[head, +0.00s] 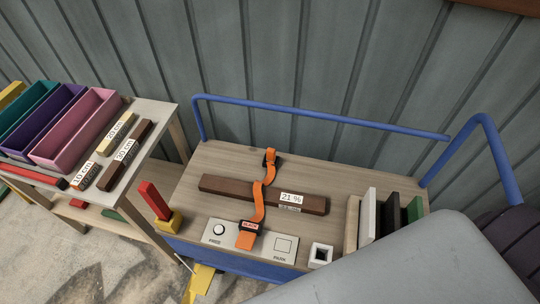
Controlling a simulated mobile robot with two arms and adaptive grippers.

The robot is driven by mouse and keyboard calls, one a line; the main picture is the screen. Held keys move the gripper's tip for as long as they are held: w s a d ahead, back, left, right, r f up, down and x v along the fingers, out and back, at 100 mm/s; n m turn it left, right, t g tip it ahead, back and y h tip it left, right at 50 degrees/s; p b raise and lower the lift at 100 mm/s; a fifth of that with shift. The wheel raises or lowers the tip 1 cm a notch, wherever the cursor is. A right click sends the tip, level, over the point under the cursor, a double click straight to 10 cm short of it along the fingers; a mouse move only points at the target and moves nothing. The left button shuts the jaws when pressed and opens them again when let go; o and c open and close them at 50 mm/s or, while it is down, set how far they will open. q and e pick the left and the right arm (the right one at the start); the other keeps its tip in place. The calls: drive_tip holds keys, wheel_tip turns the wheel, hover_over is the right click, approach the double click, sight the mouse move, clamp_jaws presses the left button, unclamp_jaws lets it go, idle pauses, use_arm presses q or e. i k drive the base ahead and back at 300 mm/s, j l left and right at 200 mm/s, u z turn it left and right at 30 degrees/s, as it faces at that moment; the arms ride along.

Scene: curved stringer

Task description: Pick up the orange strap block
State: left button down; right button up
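The orange strap (258,204) lies on the cart's wooden top (215,160), running over a dark brown wooden bar that has a "21 %" label. A dark buckle sits at its far end. At its near end is an orange block (246,240) with a label that seems to read "SLACK". This block rests on or just above a pale panel (213,240) marked "FREE" and "PARK", between a round button and a square outline. Neither of my grippers shows in the head view. Nothing is seen holding the strap or the block.
The cart has a blue rail (320,115) behind and at the right. Upright slabs (366,220) and a white square holder (320,254) stand right of the panel. A red and yellow piece (155,201) stands left. A shelf with coloured bins (77,128) is further left. A grey surface covers the lower right.

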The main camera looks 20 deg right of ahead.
sight(271, 153)
drive_tip(key=k+j+z, duration=0.1)
drive_tip(key=z, duration=0.3)
drive_tip(key=k+z, duration=0.15)
drive_tip(key=z, duration=0.3)
drive_tip(key=k+z, duration=0.1)
drive_tip(key=z, duration=0.3)
drive_tip(key=k+z, duration=0.15)
drive_tip(key=z, duration=0.25)
